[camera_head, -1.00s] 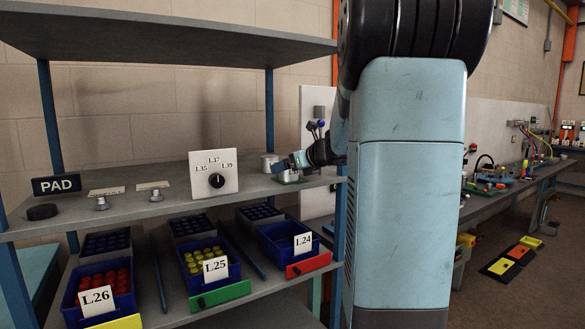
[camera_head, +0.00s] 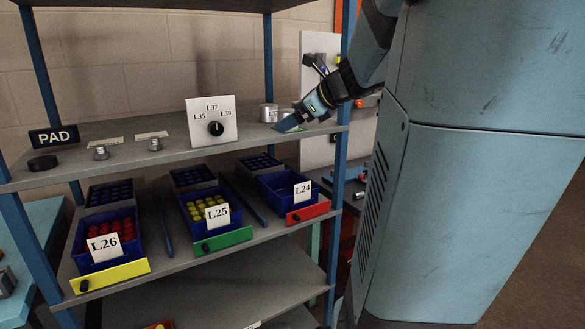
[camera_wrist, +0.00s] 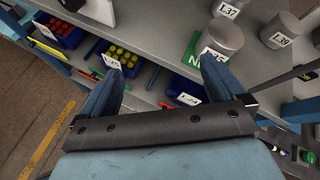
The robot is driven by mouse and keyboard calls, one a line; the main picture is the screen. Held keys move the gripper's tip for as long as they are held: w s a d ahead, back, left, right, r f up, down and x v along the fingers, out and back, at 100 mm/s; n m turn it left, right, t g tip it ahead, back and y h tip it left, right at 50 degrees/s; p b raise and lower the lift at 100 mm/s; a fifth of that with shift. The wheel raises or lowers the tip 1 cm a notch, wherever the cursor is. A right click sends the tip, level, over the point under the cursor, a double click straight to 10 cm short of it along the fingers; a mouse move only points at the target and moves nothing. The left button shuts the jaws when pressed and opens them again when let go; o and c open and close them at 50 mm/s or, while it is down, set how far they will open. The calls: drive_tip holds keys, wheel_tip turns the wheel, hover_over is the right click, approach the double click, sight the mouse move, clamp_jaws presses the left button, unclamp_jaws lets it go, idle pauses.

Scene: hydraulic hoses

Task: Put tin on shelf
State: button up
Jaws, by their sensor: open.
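Grey cylindrical tins stand on the middle shelf (camera_head: 100,165). In the wrist view one tin (camera_wrist: 222,38), with a partly hidden white label, stands beside or on a green card (camera_wrist: 192,48), just beyond my right fingertip. A second tin labelled L39 (camera_wrist: 284,28) stands further right. In the head view a tin (camera_head: 268,113) shows just behind my gripper (camera_head: 286,123), which is low over the shelf's right end. My gripper (camera_wrist: 161,64) is open, with nothing visible held between its blue fingers. I cannot tell which tin the task means.
A dial panel (camera_head: 212,121), a PAD sign (camera_head: 54,137) and a black disc (camera_head: 43,163) stand on the same shelf. Blue bins of red (camera_head: 106,231) and yellow (camera_head: 207,207) parts sit below. A blue shelf post (camera_head: 340,170) stands close to my arm.

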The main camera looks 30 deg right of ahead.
drive_tip(key=s+a+f+n+g, duration=0.2)
drive_tip(key=s+a+f+n, duration=0.1)
drive_tip(key=s+a+n, duration=0.4)
drive_tip(key=s+a+f+n+g, duration=0.3)
drive_tip(key=s+a+n, duration=0.2)
drive_tip(key=a+n, duration=0.25)
drive_tip(key=s+f+n+h, duration=0.4)
drive_tip(key=s+n, duration=0.5)
drive_tip(key=n, duration=0.4)
